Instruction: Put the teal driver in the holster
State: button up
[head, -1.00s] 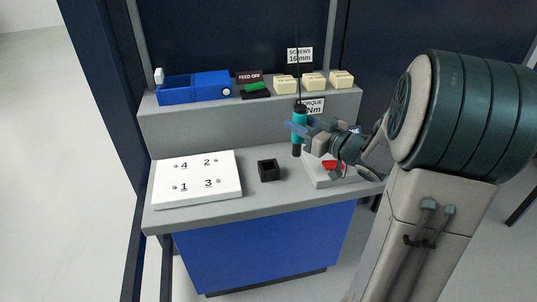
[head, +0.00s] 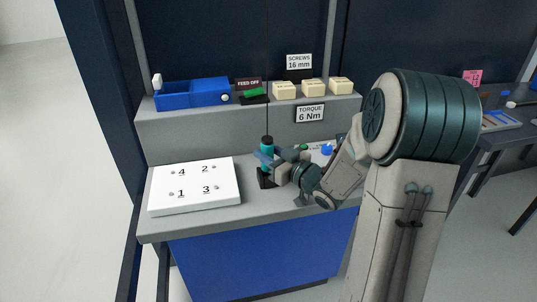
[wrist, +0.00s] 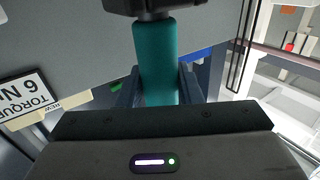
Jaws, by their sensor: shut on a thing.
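My gripper (head: 268,160) is shut on the teal driver (head: 266,146), which stands upright with a thin cable rising from its top. In the head view the driver is directly over the small black holster (head: 266,184), and its dark lower end overlaps the holster. I cannot tell how deep the lower end sits. In the wrist view the teal body (wrist: 157,62) is between the two fingers (wrist: 160,85), and a wide black block, seemingly the holster (wrist: 125,6), shows at the top edge.
A white numbered board (head: 194,187) lies left of the holster. A blue bin (head: 193,93) and several cream boxes (head: 313,88) stand on the raised shelf behind. Red, green and blue items are partly hidden behind my arm at the right of the bench.

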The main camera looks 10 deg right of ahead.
jog(key=shift+s+f+b, duration=0.25)
jog(key=shift+f+b, duration=0.35)
jog(key=shift+f, duration=0.05)
jog(key=o, duration=1)
jog(key=shift+f, duration=0.15)
jog(key=shift+o, duration=0.2)
jog(key=shift+w+r+p, duration=0.1)
jog(key=shift+r+p, duration=0.5)
jog(key=shift+p, duration=0.05)
jog(key=v, duration=1.2)
jog(key=shift+r, duration=0.2)
jog(key=shift+w, duration=0.15)
